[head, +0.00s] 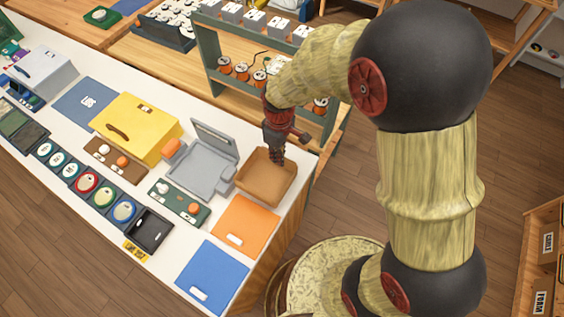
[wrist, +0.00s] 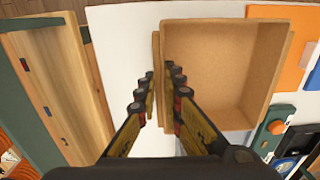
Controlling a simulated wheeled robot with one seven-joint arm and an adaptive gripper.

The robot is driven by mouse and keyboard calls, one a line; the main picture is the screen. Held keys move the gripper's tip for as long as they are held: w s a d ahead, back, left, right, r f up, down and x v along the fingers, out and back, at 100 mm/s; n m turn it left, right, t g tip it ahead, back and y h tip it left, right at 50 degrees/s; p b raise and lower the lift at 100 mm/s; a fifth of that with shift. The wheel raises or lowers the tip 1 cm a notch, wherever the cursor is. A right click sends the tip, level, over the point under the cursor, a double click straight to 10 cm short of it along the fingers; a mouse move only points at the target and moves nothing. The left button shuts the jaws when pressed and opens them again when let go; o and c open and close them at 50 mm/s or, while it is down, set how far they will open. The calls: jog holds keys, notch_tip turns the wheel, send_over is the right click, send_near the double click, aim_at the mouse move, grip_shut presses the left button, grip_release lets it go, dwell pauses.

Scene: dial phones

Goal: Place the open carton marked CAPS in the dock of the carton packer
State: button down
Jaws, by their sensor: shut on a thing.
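An open brown carton (head: 263,180) is at the counter's right end, beside a grey machine with a raised lid (head: 205,168). No CAPS marking is readable on it. In the wrist view, the empty carton (wrist: 220,75) shows its open top and inside. My gripper (head: 277,160) points down at the carton's far wall. In the wrist view, my gripper (wrist: 166,72) has a finger on each side of the carton's left wall and is shut on it. I cannot tell if the carton rests on the counter. Whether the grey machine is the carton packer is unclear.
An orange mat (head: 245,225) and a blue mat (head: 212,278) lie nearer on the white counter. A green panel with knobs (head: 178,203) and a yellow machine (head: 135,125) stand to the left. A shelf with orange cans (head: 242,73) stands behind.

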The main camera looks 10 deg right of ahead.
jog(key=shift+d+f, duration=0.4)
jog(key=shift+f, duration=0.1)
jog(key=shift+d+f+b, duration=0.1)
jog(key=shift+f+b, duration=0.7)
jog(key=shift+f, duration=0.7)
jog(key=shift+f, duration=0.15)
jog(key=c, duration=1.9)
grip_release()
